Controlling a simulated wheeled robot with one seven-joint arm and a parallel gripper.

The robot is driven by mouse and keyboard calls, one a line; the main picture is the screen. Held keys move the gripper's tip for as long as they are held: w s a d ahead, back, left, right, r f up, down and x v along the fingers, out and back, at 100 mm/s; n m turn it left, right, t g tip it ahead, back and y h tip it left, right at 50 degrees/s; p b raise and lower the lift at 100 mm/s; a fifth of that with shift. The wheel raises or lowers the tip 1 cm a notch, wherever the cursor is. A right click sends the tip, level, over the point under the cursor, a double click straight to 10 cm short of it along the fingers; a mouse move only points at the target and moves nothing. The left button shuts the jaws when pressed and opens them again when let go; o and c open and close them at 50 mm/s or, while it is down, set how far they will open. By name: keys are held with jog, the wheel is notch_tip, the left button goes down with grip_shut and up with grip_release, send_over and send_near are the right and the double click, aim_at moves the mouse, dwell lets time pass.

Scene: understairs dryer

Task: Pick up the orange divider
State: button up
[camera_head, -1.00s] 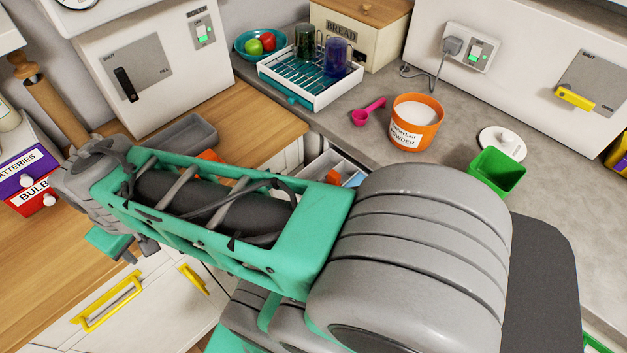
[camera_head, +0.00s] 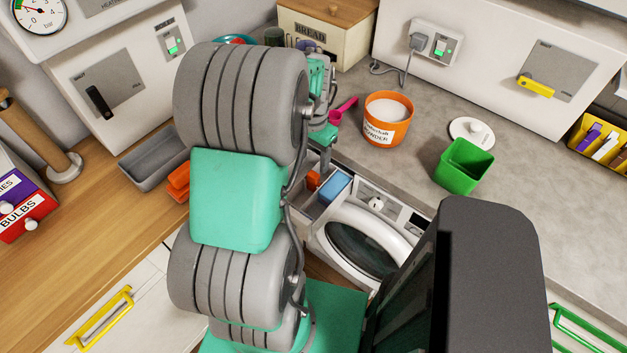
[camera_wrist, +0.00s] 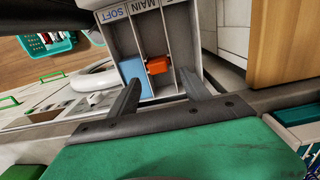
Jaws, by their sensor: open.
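A small orange piece, seemingly the orange divider (camera_wrist: 157,65), sits in a compartment of the open grey-white drawer (camera_wrist: 180,40) in the wrist view. It also shows in the head view (camera_head: 313,180), partly hidden, left of a blue block (camera_head: 333,188). The same blue block is left of it in the wrist view (camera_wrist: 133,77). My gripper (camera_wrist: 159,88) is open and empty, its fingers apart above the drawer. The orange piece appears between and just beyond the fingertips. In the head view my gripper (camera_head: 326,158) is partly hidden by my arm.
The drawer belongs to a washer (camera_head: 365,240) under the counter. An orange powder tub (camera_head: 388,132), pink scoop (camera_head: 343,108) and green bin (camera_head: 463,167) stand on the grey counter. Another orange object (camera_head: 179,182) lies on the wooden counter near a grey tray (camera_head: 153,157).

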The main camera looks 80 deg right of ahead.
aim_at(314, 174)
jog(key=f, duration=0.3)
jog(key=f+p, duration=0.1)
jog(key=shift+s+a+f, duration=0.15)
jog(key=shift+a+f, duration=0.05)
jog(key=shift+a, duration=0.05)
jog(key=shift+d+f, duration=0.1)
jog(key=shift+f, duration=0.4)
jog(key=shift+c, duration=0.3)
grip_shut()
